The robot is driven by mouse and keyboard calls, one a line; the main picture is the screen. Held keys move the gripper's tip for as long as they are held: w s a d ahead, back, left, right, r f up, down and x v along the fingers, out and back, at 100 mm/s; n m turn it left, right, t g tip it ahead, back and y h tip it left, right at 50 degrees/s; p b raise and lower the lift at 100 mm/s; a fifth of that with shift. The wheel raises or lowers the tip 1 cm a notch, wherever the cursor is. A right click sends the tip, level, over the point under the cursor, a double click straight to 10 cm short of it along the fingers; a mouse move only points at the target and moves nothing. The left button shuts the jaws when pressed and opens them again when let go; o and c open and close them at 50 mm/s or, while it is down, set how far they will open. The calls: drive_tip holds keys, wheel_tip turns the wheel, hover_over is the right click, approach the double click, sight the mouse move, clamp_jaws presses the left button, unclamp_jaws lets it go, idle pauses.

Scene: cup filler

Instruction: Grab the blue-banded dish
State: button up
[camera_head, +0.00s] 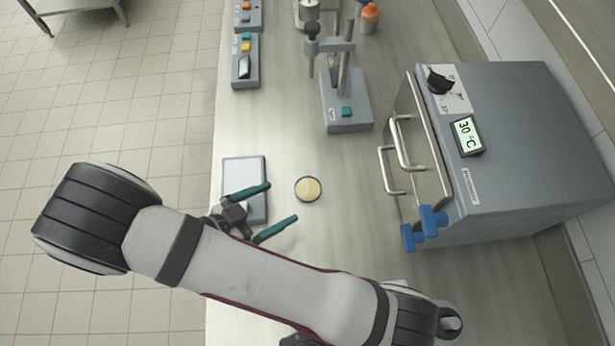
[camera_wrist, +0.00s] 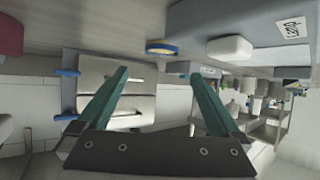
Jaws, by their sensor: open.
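The blue-banded dish (camera_head: 308,189) is small, round and shallow, with pale yellow contents. It lies on the bench just beyond my fingertips in the head view. In the wrist view the dish (camera_wrist: 161,48) shows its blue band, above and between the fingertips, touching neither. My gripper (camera_head: 282,201) has two teal fingers spread wide, with nothing between them. Both fingers also show in the wrist view (camera_wrist: 158,74). The gripper's height above the bench is hard to tell.
A flat grey plate (camera_head: 258,205) lies left of the dish, partly behind my gripper. A grey oven (camera_head: 520,130) with handles and blue knobs stands at right. A stand device (camera_head: 347,115) and button boxes (camera_head: 245,75) stand farther back.

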sight(306, 189)
drive_tip(key=x, duration=0.9)
drive_tip(key=shift+w+d+f, duration=0.1)
drive_tip(key=shift+f, duration=0.1)
drive_tip(key=c, duration=1.2)
drive_tip(key=shift+c, duration=0.2)
drive_tip(key=shift+r, duration=0.1)
